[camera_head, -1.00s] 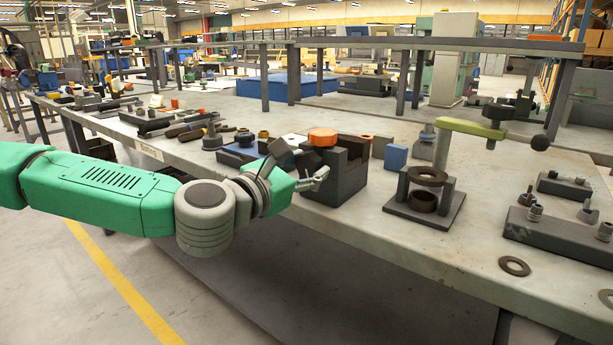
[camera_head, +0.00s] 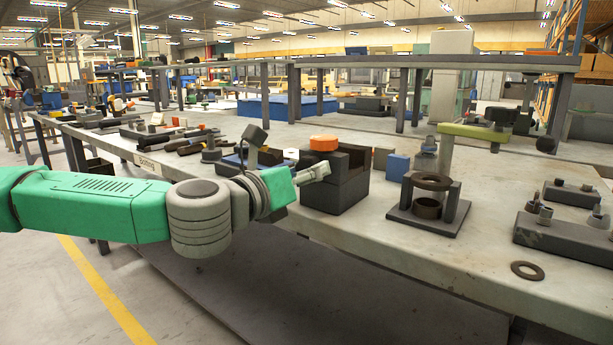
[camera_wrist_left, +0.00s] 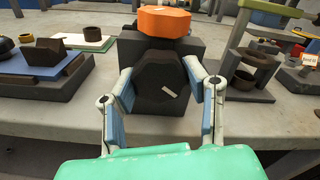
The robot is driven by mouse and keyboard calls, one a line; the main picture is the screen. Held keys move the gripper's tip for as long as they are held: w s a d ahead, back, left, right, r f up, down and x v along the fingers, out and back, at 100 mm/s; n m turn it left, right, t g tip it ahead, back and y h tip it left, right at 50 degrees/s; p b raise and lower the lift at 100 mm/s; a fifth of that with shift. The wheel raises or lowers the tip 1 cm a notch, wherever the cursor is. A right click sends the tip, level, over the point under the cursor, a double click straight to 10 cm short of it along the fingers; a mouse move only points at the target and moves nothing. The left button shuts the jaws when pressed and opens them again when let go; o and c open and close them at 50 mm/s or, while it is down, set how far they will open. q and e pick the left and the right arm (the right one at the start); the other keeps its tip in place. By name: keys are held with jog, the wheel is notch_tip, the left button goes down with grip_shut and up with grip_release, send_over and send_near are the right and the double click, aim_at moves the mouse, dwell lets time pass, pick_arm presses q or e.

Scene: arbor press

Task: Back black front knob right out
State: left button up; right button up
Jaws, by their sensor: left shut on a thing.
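A dark block fixture (camera_head: 338,198) stands at the bench's front edge, with an orange knob (camera_head: 323,143) on top. The fixture (camera_wrist_left: 195,47) and orange knob (camera_wrist_left: 164,21) also show in the left wrist view. A black faceted knob (camera_wrist_left: 160,80) with a small pale mark faces the wrist camera on the fixture's front. My left gripper (camera_head: 320,171) is at the front of the fixture. In the wrist view, its two fingers (camera_wrist_left: 163,95) are shut on the black knob from both sides. The head view does not clearly show this knob. My right gripper is not in view.
Right of the fixture stand a blue block (camera_head: 397,167) and a press with a green arm (camera_head: 480,132) and dark ring. A dark plate with pegs (camera_head: 562,236) and a loose ring (camera_head: 527,270) lie further right. Several tools lie to the left.

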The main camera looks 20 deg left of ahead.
pick_arm(q)
jog(key=shift+w+a+f, duration=0.1)
jog(key=shift+f, duration=0.25)
jog(key=o, duration=1.2)
jog(key=shift+c, duration=0.2)
jog(key=shift+w, duration=0.2)
jog(key=shift+s+r, duration=0.15)
jog(key=shift+s, duration=0.05)
jog(key=v, duration=0.7)
jog(key=shift+a, duration=0.1)
